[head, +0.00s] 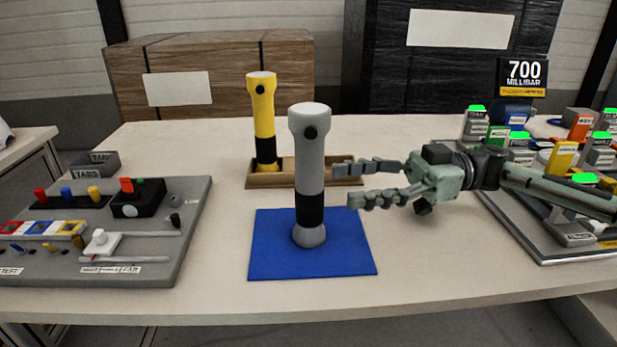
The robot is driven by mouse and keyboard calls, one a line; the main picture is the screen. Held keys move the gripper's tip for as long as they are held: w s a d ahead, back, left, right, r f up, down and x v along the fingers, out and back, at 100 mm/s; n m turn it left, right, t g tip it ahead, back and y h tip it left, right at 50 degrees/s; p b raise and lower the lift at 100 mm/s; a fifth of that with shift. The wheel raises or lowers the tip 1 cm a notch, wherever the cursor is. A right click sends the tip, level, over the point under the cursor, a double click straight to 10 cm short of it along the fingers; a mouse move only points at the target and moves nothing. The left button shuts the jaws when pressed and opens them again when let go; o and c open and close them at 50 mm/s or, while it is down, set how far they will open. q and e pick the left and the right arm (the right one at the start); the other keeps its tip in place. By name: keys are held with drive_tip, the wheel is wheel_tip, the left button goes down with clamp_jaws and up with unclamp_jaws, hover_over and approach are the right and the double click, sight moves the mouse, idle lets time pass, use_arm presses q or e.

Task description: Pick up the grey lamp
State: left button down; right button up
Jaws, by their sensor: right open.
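The grey lamp (309,160) stands upright on a blue mat (272,257) in the middle of the table. It has a wide head with a dark round button, a black band low on its body and a rounded grey foot. My right gripper (342,185) comes in from the right, just right of the lamp's body, at about the height of its middle and black band. Its two fingers are apart and point left, with nothing between them. I cannot tell exactly how far the fingertips are from the lamp in depth. My left gripper is not in view.
A yellow lamp (262,115) stands in a shallow wooden tray (267,180) behind the grey lamp. A grey control board (190,225) lies at left, with a small bin labelled TABS (96,164) behind it. A rack with several blocks (540,248) stands at right. The table's front is clear.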

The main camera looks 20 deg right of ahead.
sight(309, 187)
drive_tip(key=a, duration=0.4)
drive_tip(key=w+a+p, duration=0.1)
drive_tip(key=a, duration=0.1)
drive_tip(key=shift+a+r, duration=0.2)
drive_tip(key=shift+a, duration=0.4)
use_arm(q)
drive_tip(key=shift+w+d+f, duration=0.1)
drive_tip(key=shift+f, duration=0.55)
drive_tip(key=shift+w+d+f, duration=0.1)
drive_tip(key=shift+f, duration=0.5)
use_arm(e)
drive_tip(key=c, duration=0.5)
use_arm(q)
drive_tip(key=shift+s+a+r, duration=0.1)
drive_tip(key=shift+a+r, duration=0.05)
use_arm(e)
clamp_jaws()
